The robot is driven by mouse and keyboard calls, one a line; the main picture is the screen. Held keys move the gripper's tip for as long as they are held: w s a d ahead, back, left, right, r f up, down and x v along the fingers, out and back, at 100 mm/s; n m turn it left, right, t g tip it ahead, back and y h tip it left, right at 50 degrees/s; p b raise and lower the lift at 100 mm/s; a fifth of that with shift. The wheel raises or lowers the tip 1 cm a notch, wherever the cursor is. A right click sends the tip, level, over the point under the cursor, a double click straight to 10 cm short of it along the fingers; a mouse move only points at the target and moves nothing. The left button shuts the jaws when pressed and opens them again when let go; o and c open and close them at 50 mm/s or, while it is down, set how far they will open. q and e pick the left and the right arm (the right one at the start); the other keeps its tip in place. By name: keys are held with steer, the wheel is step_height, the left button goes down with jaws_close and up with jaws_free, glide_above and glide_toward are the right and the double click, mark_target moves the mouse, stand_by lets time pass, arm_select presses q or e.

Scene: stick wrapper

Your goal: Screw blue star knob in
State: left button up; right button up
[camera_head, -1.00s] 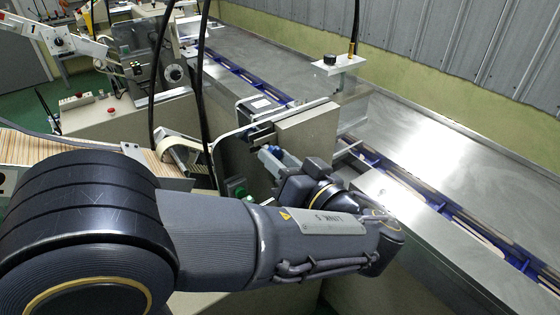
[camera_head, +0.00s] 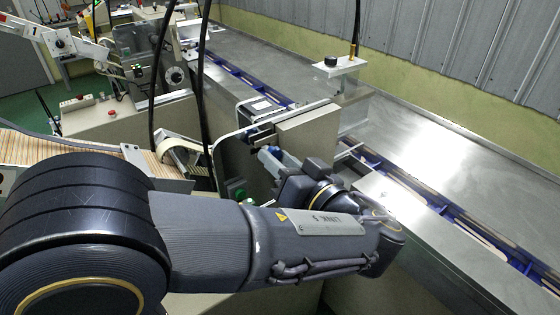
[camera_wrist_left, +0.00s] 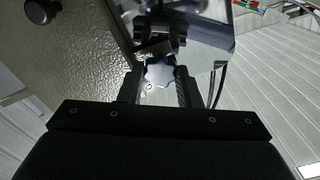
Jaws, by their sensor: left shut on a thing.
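The star knob (camera_wrist_left: 159,73) shows in the left wrist view as a pale blue-white lobed knob. My left gripper (camera_wrist_left: 158,82) has one finger on each side of it and is shut on it. The knob sits against a dark metal fitting (camera_wrist_left: 158,42); its thread is hidden, so I cannot tell how deep it is in. In the head view my left arm reaches in from the left, with its wrist beside the grey machine housing (camera_head: 305,132). The knob is too small and covered to make out there. My right gripper is not in view.
A steel conveyor bed (camera_head: 440,150) with a blue rail runs along the right. A striped stick belt (camera_head: 60,148) and a tape roll (camera_head: 178,148) are at the left. Black cables (camera_head: 200,80) hang in front of the machine. A grey cover (camera_head: 440,235) lies right of my wrist.

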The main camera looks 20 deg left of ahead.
arm_select(q)
steer(key=m+p, duration=0.7)
steer(key=m, duration=0.1)
steer(key=shift+r+p, duration=0.3)
steer(key=shift+p, duration=0.1)
steer(key=m+p, duration=0.8)
steer(key=m, duration=0.6)
steer(key=shift+f+m, duration=0.2)
steer(key=shift+m, duration=0.2)
steer(key=o, duration=0.8)
steer(key=n+b, duration=2.7)
steer(key=b, duration=1)
